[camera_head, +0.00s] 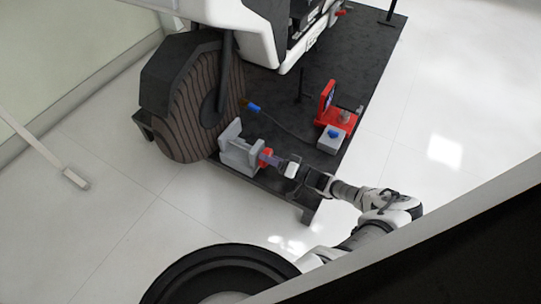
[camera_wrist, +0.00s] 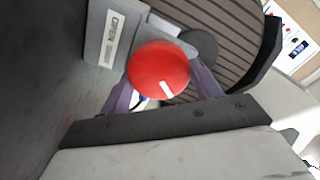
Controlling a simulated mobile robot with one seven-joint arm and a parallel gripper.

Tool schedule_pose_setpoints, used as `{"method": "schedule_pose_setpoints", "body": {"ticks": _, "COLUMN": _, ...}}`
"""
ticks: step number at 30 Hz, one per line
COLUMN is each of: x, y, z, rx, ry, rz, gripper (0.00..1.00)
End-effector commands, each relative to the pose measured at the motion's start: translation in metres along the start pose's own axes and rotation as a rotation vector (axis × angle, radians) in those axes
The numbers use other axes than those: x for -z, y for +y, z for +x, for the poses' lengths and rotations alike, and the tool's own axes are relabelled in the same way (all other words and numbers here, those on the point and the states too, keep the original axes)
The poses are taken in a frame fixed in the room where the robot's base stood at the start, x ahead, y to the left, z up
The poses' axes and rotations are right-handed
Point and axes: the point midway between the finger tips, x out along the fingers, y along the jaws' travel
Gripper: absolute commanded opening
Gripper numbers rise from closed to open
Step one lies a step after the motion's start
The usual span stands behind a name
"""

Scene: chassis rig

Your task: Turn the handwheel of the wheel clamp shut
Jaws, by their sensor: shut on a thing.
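The wheel clamp (camera_head: 238,152) is a grey block-like device at the foot of the large dark wheel, on the edge of the black platform. Its red handwheel (camera_head: 266,157) faces my arm. In the wrist view the handwheel (camera_wrist: 158,69) is a red round knob with a white mark at its lower right. The fingertips are partly hidden by the knob.
The ribbed wheel (camera_head: 195,110) stands right behind the clamp. A red device (camera_head: 338,116) and a grey box with a blue button (camera_head: 333,139) sit farther right on the black platform (camera_head: 370,60). A blue-ended cable lies between.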

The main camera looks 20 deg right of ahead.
Motion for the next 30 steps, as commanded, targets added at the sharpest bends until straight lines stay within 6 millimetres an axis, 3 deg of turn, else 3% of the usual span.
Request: {"method": "schedule_pose_setpoints", "body": {"ticks": 30, "x": -0.0020, "y": 0.0026, "z": -0.0003, "rx": -0.001, "ry": -0.003, "rz": 0.965, "gripper": 0.40}}
